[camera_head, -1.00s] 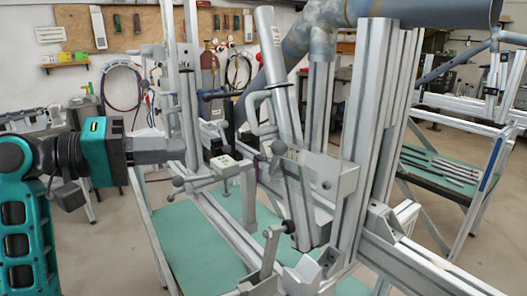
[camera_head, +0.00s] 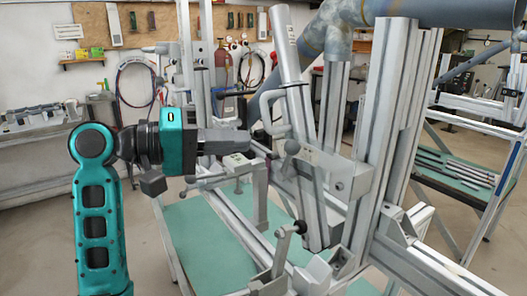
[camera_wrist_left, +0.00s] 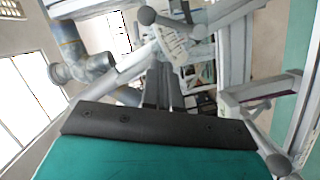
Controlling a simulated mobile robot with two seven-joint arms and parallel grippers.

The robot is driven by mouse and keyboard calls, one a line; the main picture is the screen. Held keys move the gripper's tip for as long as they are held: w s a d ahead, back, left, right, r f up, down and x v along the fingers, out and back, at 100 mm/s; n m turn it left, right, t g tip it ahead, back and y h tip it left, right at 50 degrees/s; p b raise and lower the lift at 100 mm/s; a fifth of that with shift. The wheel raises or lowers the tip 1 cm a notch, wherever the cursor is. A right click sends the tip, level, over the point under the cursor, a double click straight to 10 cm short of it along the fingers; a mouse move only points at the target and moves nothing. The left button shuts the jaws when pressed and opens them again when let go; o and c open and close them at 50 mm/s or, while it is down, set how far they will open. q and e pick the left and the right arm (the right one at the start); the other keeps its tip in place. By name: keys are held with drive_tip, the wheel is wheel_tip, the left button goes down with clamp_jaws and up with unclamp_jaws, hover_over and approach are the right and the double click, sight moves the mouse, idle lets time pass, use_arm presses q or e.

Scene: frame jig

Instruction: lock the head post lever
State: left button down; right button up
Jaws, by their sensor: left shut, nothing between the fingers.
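My left gripper (camera_head: 247,142) reaches in from the left and is shut and empty. Its dark fingers (camera_wrist_left: 162,88) point away from me in the left wrist view. A grey ball-knob lever (camera_head: 292,147) sits on a grey plate at the slanted tube (camera_head: 298,100), just right of the fingertips; they look apart from it. A second ball-knob lever (camera_head: 299,227) stands lower on the jig. The left wrist view shows a ball knob (camera_wrist_left: 147,16) beyond the fingers and another (camera_wrist_left: 279,164) at the lower right. I cannot tell which is the head post lever. My right gripper is not in view.
Upright aluminium profiles (camera_head: 388,130) stand right of the slanted tube. A thick grey-blue pipe (camera_head: 345,25) crosses behind. A green jig table (camera_head: 200,235) lies below. A bent handle (camera_head: 270,108) sticks out close to my fingertips.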

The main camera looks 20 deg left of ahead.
sight(289, 161)
use_arm(q)
drive_tip(key=shift+w+d+f, duration=0.1)
drive_tip(key=shift+d+f, duration=0.15)
drive_tip(key=shift+d, duration=0.6)
drive_tip(key=shift+w+d+f, duration=0.1)
drive_tip(key=shift+d+f, duration=0.2)
drive_tip(key=shift+d, duration=0.55)
drive_tip(key=shift+w+d+f, duration=0.1)
drive_tip(key=shift+d+f, duration=0.15)
drive_tip(key=shift+d, duration=0.6)
